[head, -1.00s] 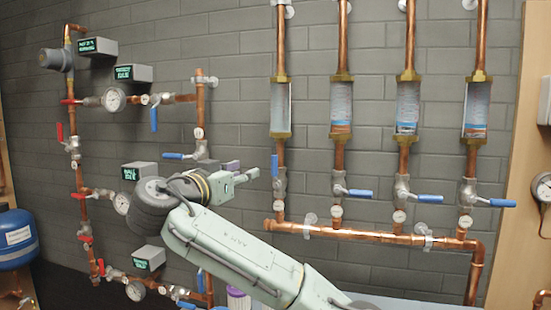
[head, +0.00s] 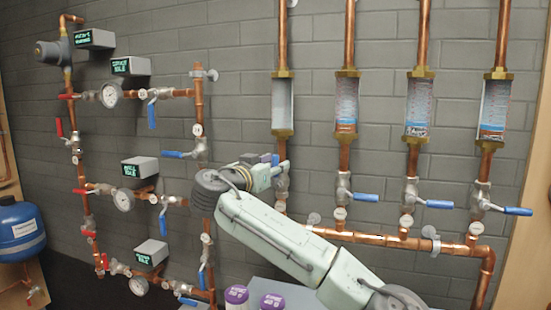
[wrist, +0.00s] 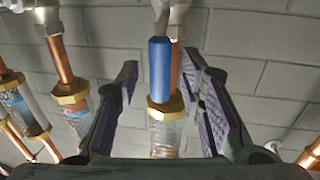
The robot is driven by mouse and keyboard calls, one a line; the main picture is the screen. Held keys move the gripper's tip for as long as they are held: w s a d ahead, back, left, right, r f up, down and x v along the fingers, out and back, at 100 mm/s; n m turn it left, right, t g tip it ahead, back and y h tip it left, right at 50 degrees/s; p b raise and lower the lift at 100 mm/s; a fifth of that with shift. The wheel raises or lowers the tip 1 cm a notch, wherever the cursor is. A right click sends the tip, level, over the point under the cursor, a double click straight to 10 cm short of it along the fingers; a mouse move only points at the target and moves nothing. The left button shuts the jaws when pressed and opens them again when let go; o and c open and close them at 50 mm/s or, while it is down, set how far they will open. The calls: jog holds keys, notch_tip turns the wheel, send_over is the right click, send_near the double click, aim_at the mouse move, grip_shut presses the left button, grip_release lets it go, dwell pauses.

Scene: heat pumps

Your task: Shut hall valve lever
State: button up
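My gripper (head: 270,165) is at the valve under the leftmost sight glass. In the wrist view my gripper (wrist: 165,105) is open, with a blue lever (wrist: 160,65) between its fingers, apart from both. That lever is in line with its copper pipe. In the head view my gripper largely hides it. The other sight-glass valves have blue levers (head: 365,197) turned sideways, across their pipes. A display box (head: 140,166) at the left seems to read "HALL". I cannot read a label that ties a lever to the hall.
Sight glasses (head: 282,104) with brass ends stand above the valves. A horizontal copper pipe (head: 385,238) runs below them. Gauges (head: 124,199) and red levers sit on the left pipework. Purple-topped cans (head: 237,295) and a blue tank (head: 18,232) are lower down.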

jog(key=shift+w+d, duration=0.3)
jog(key=shift+w, duration=0.2)
grip_shut()
dwell(0.6)
